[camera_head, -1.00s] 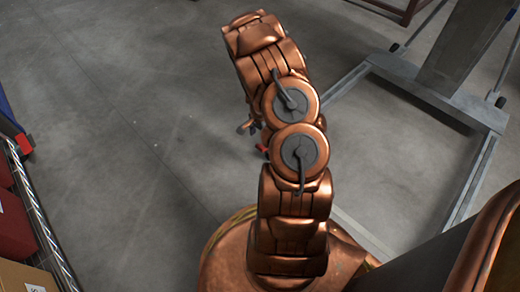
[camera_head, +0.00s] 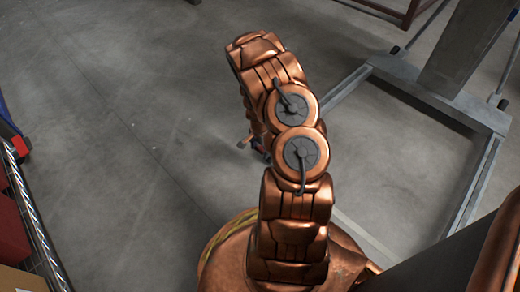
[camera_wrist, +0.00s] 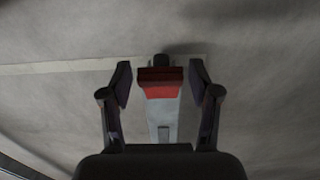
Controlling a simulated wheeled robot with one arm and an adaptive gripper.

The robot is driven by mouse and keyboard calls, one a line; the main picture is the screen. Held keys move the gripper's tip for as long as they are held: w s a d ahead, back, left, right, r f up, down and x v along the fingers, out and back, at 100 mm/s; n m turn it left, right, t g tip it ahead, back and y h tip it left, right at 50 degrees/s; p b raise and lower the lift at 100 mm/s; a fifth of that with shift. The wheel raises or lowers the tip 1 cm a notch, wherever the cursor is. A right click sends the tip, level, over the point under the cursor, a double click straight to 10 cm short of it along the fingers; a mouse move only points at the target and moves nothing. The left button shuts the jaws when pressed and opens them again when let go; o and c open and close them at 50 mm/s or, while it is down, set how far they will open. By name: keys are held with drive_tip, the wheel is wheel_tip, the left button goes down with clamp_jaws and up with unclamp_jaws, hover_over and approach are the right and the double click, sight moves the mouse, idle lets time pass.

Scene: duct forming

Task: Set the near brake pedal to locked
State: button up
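The near brake pedal (camera_wrist: 160,83) is a red block with a dark part behind it, at the end of a grey metal leg (camera_wrist: 163,116) in the wrist view. My gripper (camera_wrist: 160,80) is open, with one dark finger to each side of the pedal in the picture. Gaps show on both sides, and the fingers do not appear to touch it. I cannot tell the height between fingers and pedal, or whether the pedal is up or down.
A grey metal floor frame (camera_head: 480,178) with a thick post (camera_head: 462,45) stands at the right. A rack edge (camera_head: 30,215) with red boxes (camera_head: 12,228) is at the far left. The concrete floor between the rack and my arm is clear.

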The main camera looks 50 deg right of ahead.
clamp_jaws()
idle(0.3)
